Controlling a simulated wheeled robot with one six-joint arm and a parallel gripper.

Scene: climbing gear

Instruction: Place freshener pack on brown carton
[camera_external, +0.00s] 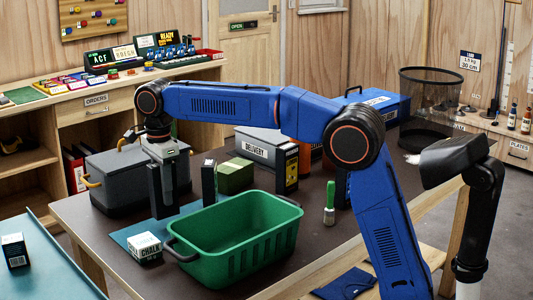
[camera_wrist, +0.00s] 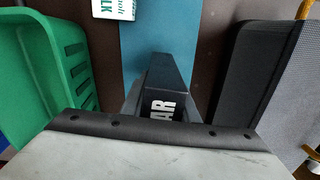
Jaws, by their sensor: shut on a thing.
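My gripper (camera_external: 162,200) points down over the blue mat, behind the white chalk box and left of the green crate. It is shut on a dark pack with white letters ending in "AR" (camera_wrist: 165,90), seen from above in the wrist view. Its full label is hidden, so I cannot tell whether it is the freshener pack. In the external view the black jaws largely hide the pack, and I cannot tell whether it touches the mat. No plainly brown carton shows. An olive-green carton (camera_external: 236,177) stands right of a narrow black upright pack (camera_external: 209,182).
The green crate (camera_external: 213,245) stands close by, also in the wrist view (camera_wrist: 62,55). A white chalk box (camera_external: 144,248) sits on the blue mat (camera_external: 128,233). A dark grey bin (camera_external: 112,180) stands left.

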